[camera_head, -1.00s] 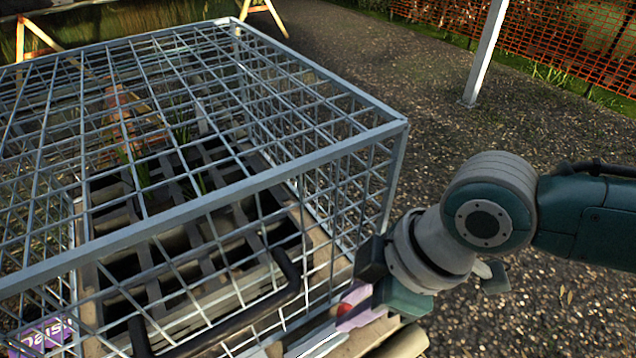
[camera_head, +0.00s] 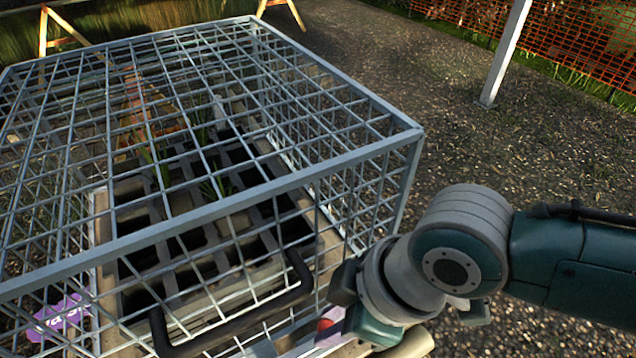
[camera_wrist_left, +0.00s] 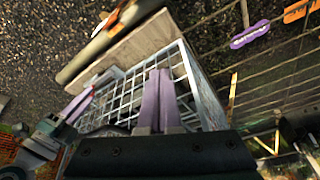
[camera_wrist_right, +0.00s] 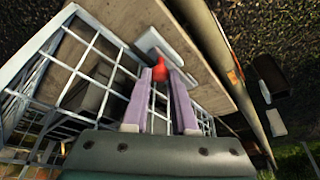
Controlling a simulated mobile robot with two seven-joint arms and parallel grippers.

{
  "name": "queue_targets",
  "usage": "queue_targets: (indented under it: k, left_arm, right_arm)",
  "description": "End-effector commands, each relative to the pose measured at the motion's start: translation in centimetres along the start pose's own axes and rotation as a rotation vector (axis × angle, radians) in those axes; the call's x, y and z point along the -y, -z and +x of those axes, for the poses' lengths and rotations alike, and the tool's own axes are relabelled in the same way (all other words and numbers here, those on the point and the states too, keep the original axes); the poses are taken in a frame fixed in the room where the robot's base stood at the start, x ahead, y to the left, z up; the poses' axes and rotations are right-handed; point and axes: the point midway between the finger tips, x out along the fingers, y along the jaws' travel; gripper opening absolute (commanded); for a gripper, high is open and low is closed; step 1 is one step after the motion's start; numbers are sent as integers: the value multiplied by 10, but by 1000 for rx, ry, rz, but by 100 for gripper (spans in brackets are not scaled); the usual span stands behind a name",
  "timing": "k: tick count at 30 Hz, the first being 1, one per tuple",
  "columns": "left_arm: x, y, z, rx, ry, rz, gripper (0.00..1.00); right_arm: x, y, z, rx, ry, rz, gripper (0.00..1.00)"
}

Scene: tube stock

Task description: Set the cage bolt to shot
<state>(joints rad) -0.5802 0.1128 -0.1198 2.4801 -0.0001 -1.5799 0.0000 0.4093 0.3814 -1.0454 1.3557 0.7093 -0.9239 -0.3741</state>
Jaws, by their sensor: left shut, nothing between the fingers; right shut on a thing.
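The wire cage (camera_head: 300,180) stands at the left of the head view with its mesh lid down and a dark bar handle (camera_head: 235,318) at its front. The bolt's red knob (camera_wrist_right: 160,73) shows in the right wrist view, in front of a pale metal bolt part (camera_wrist_right: 150,42) low on the cage. It also shows in the head view (camera_head: 325,323). My right gripper (camera_wrist_right: 164,75) is shut on the red knob, its purple fingers either side of it. My left gripper (camera_wrist_left: 159,75) is shut and empty in front of the mesh; the head view does not show it.
The cage holds a tray of dark square cells (camera_head: 140,215) with a few green shoots. A purple label (camera_head: 58,318) shows through the mesh at lower left. A white post (camera_head: 505,55) and orange netting (camera_head: 565,45) stand behind. Gravel ground right of the cage is open.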

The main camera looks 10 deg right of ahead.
Motion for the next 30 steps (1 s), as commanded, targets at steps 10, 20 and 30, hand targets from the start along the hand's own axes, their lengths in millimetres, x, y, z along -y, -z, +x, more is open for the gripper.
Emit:
queue_targets:
  k: [10,20,30]
  left_arm:
    - [2,0,0,1,5,6,0]
    - [3,2,-7,1,8,10,0]
    - [3,9,-30,1,7,10,0]
  right_arm:
    - [2,2,0,-5,4,-1,38]
    - [1,2,-14,-5,2,-1,38]
    - [1,2,-80,-5,3,-3,38]
